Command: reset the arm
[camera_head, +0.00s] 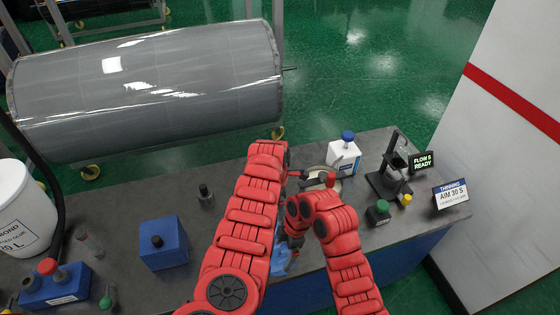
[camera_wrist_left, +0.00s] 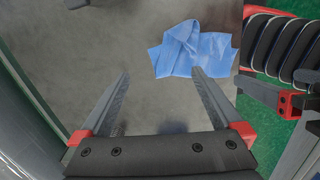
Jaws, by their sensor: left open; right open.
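My left arm reaches over the bench in the head view, and its gripper is hidden there. In the left wrist view my left gripper (camera_wrist_left: 161,74) is open and empty above the grey bench top. A crumpled blue cloth (camera_wrist_left: 190,50) lies just beyond its right finger; part of it shows in the head view (camera_head: 281,262) between my arms.
A large wrapped grey roll (camera_head: 150,85) lies behind the bench (camera_head: 120,205). A blue block (camera_head: 163,246) and white bucket (camera_head: 22,205) stand left.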

